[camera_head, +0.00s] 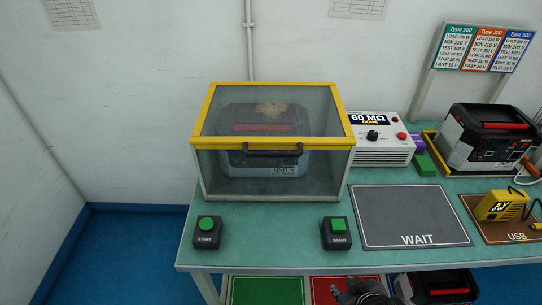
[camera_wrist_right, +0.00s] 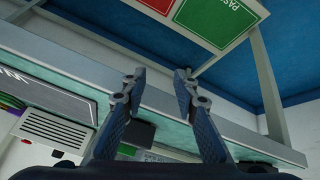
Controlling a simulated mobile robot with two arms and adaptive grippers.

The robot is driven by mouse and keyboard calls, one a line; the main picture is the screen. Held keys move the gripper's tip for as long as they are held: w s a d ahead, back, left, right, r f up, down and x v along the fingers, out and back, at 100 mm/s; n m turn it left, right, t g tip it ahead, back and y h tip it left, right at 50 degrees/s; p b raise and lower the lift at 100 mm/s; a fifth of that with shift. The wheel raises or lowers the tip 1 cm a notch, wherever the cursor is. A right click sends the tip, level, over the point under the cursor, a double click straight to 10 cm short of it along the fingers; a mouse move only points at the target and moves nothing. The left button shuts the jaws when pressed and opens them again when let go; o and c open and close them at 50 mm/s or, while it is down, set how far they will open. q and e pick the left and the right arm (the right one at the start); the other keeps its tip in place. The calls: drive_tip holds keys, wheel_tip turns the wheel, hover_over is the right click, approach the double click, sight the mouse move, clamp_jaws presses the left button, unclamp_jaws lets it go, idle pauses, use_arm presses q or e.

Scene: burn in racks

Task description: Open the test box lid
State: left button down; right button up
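The test box (camera_head: 220,185) stands on the left of the green table, with clear walls. Its yellow-framed clear lid (camera_head: 220,140) lies shut on top. A dark handle (camera_head: 272,152) runs along the lid's front edge. A dark unit with a red handle (camera_head: 265,160) sits inside, seen through the panels. My right gripper (camera_head: 362,288) is low at the table's front edge, well below and right of the box. In the right wrist view its two fingers (camera_wrist_right: 158,82) stand apart with nothing between them. My left gripper is out of view.
Two green START buttons (camera_head: 207,232) (camera_head: 336,233) stand in front of the box. Right of it are a white meter box (camera_head: 385,152), a grey WAIT mat (camera_head: 410,215), another unit (camera_head: 485,145) and a yellow USB device (camera_head: 500,206). Coloured mats (camera_head: 265,291) lie under the table.

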wheel_tip(320, 180, up, 8)
drive_tip(key=w+n+t, duration=0.1)
drive_tip(key=w+t, duration=0.1)
drive_tip(key=n+t+y, duration=0.5)
drive_tip(key=n+y, duration=0.8)
drive_tip(key=n, duration=0.9)
approach(271, 154)
drive_tip(key=w+a, duration=0.1)
drive_tip(key=w, duration=0.1)
drive_tip(key=shift+w+a+f+n+y, duration=0.1)
drive_tip(key=shift+w+a+n+y, duration=0.2)
drive_tip(key=shift+w+a+n, duration=0.15)
drive_tip(key=p+x, duration=0.2)
drive_tip(key=x, duration=0.5)
drive_tip(key=shift+f, duration=0.15)
drive_tip(key=shift+c, duration=0.3)
clamp_jaws()
